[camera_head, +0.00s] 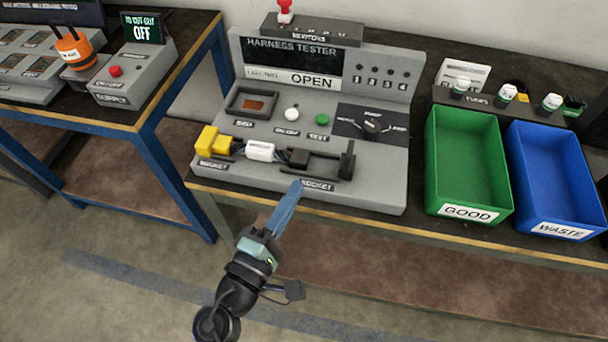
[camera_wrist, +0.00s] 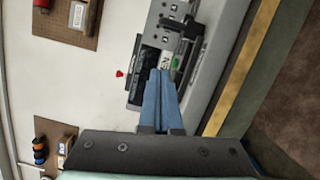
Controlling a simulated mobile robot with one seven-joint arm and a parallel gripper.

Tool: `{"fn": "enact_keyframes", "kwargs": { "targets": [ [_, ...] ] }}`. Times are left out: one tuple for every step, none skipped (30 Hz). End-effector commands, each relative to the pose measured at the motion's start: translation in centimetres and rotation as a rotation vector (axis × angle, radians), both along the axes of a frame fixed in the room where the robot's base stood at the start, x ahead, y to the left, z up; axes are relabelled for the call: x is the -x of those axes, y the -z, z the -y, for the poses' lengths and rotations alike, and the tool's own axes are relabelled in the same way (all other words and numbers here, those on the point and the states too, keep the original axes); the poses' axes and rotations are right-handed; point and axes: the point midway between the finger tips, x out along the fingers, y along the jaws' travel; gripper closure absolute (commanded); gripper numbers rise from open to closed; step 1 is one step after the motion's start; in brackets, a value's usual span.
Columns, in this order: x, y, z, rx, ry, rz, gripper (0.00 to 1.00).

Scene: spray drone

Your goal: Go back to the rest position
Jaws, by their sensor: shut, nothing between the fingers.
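My gripper (camera_head: 297,188) shows in the head view with its blue fingers together and nothing between them. Its tips appear in front of the lower front edge of the harness tester (camera_head: 350,190), near a socket label. Whether they touch it cannot be told. In the wrist view, the shut blue fingers (camera_wrist: 161,76) point toward the tester (camera_wrist: 200,70). The tester's display reads OPEN. A yellow connector (camera_head: 213,142), a white piece (camera_head: 260,151) and a dark connector (camera_head: 298,158) lie in a row along the tester's front.
A green GOOD bin (camera_head: 467,212) and a blue WASTE bin (camera_head: 560,229) stand right of the tester, both looking empty. Several small fuses stand behind them. At left, another bench holds a supply box (camera_head: 130,85) reading OFF and an orange object (camera_head: 75,50). Floor lies open before the benches.

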Motion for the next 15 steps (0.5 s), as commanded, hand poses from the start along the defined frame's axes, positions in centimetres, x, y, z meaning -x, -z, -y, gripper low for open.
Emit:
{"fn": "enact_keyframes", "kwargs": {
  "targets": [
    [0.39, 0.05, -0.30, 0.000, -0.002, 0.001, 1.00],
    [0.56, 0.04, -0.40, 0.000, -0.002, 0.001, 1.00],
    [0.74, 0.04, -0.49, 0.000, -0.001, 0.001, 1.00],
    [0.84, 0.03, -0.52, 0.000, 0.000, 0.000, 1.00],
    [0.91, 0.03, -0.54, 0.000, 0.000, 0.000, 1.00],
    [0.96, 0.02, -0.56, 0.000, 0.001, 0.000, 1.00],
    [0.98, 0.02, -0.57, 0.001, 0.001, 0.001, 1.00],
    [0.98, 0.01, -0.57, 0.001, 0.001, 0.001, 1.00],
    [0.97, 0.00, -0.57, 0.001, 0.001, 0.001, 1.00],
    [0.95, 0.00, -0.57, 0.001, 0.001, 0.001, 1.00],
    [0.95, 0.00, -0.57, 0.001, 0.001, 0.001, 1.00],
    [0.94, 0.00, -0.57, 0.001, 0.000, 0.001, 1.00],
    [0.94, -0.01, -0.57, 0.001, 0.000, 0.001, 1.00],
    [0.93, -0.01, -0.57, 0.001, 0.000, 0.001, 1.00],
    [0.93, -0.01, -0.57, 0.001, 0.000, 0.001, 1.00]
  ]
}}
